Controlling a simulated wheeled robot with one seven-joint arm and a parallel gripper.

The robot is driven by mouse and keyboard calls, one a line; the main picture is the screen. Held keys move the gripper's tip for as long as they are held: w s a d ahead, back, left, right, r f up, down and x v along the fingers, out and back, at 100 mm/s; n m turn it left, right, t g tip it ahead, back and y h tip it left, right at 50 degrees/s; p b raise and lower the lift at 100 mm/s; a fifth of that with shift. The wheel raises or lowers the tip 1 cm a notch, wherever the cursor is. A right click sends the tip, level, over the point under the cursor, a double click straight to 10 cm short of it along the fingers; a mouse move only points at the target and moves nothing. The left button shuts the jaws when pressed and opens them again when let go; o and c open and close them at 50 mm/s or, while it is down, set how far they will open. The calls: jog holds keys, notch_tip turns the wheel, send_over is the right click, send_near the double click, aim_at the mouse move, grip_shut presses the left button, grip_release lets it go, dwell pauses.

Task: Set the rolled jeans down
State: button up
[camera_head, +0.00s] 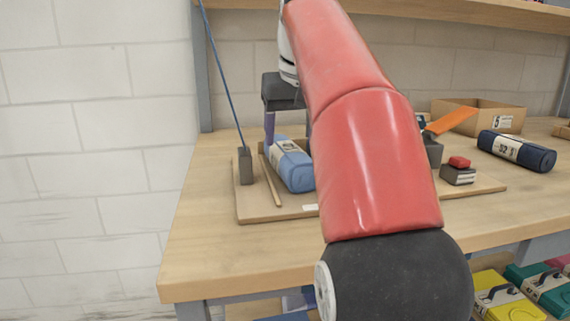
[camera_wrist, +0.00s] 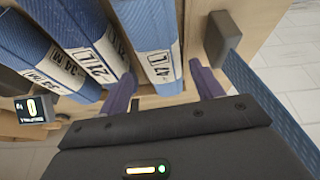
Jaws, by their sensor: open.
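A light blue rolled jeans bundle (camera_head: 292,166) with a white label lies on the wooden board at the left of the bench. My gripper (camera_head: 288,128) is over its far end, fingers pointing down, partly hidden by my red arm. In the wrist view, my gripper (camera_wrist: 163,74) is open, its purple fingers apart on either side of a labelled blue roll (camera_wrist: 152,35). Two more labelled blue rolls (camera_wrist: 92,32) (camera_wrist: 42,52) lie side by side to the left there. Whether the fingers touch the roll is unclear.
The board (camera_head: 262,214) also carries a wooden strip (camera_head: 270,182) and a grey block (camera_head: 245,165) with a tall blue strip rising from it. A dark blue roll (camera_head: 516,150) and a cardboard box (camera_head: 482,112) are at right. The bench front (camera_head: 240,255) is clear.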

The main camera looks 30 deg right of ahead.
aim_at(289, 147)
jog(key=b+x, duration=0.1)
jog(key=x, duration=0.4)
jog(key=shift+w+f, duration=0.1)
jog(key=shift+c, duration=0.4)
jog(key=c, duration=1)
jog(key=shift+c, duration=0.2)
notch_tip(289, 147, up, 8)
jog(key=p, duration=0.3)
jog(key=shift+r, duration=1)
